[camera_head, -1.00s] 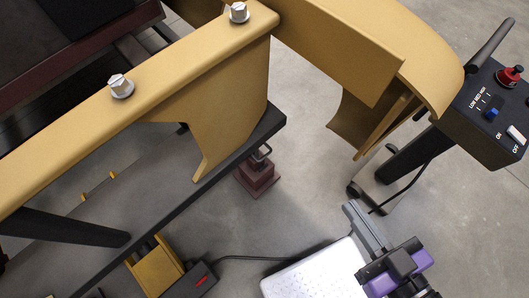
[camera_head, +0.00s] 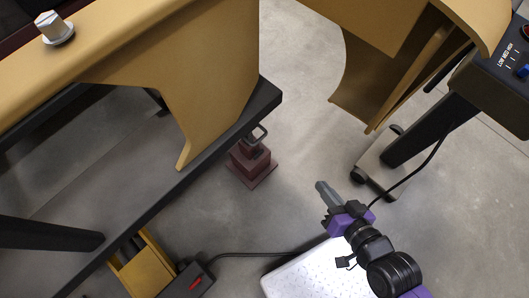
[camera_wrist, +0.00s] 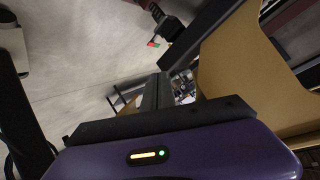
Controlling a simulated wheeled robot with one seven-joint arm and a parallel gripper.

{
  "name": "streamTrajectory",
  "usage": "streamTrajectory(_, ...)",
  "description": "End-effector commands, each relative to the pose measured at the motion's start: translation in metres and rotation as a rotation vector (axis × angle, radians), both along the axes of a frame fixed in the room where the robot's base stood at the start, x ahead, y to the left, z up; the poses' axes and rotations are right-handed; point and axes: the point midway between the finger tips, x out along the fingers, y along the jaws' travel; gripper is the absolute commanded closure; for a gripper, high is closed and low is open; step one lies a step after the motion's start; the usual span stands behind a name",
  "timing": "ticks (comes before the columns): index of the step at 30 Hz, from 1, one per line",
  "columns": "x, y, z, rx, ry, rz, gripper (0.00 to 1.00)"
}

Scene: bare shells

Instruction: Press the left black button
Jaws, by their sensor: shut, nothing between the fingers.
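I cannot make out a black button in any view. The black control box (camera_head: 503,88) is cut off at the right edge of the head view; its visible face has a blue switch and part of a red knob. My gripper (camera_head: 322,190) is low in the middle of the head view, left of the box's post and apart from everything, with its fingers together and empty. In the wrist view the dark fingers (camera_wrist: 158,90) point away over the floor. A small dark part with red and green marks (camera_wrist: 153,43) lies beyond them.
A tan machine body (camera_head: 215,70) with a black frame fills the left. A dark red foot (camera_head: 252,165) stands on the floor. A black box with a red switch (camera_head: 194,281) is at the lower left. Grey floor (camera_head: 300,110) is open between machine and post.

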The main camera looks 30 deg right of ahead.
Motion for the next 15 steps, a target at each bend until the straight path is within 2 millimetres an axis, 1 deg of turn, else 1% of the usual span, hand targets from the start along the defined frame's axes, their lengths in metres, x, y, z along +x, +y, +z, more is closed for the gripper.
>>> streamTrajectory(1, 0.013, -0.003, -0.048, 0.051, 0.017, -0.029, 1.0)
streamTrajectory(2, 0.019, -0.004, -0.067, 0.085, 0.031, -0.045, 1.0)
streamTrajectory(3, 0.028, -0.005, -0.091, 0.131, 0.05, -0.067, 1.0)
streamTrajectory(5, 0.041, -0.007, -0.126, 0.201, 0.078, -0.097, 1.0)
streamTrajectory(6, 0.05, -0.008, -0.148, 0.247, 0.095, -0.118, 1.0)
streamTrajectory(8, 0.065, -0.009, -0.181, 0.318, 0.122, -0.146, 1.0)
streamTrajectory(9, 0.074, -0.009, -0.201, 0.365, 0.139, -0.165, 1.0)
streamTrajectory(11, 0.09, -0.01, -0.231, 0.436, 0.164, -0.192, 1.0)
streamTrajectory(12, 0.1, -0.01, -0.249, 0.484, 0.181, -0.207, 1.0)
streamTrajectory(15, 0.126, -0.011, -0.288, 0.598, 0.218, -0.244, 1.0)
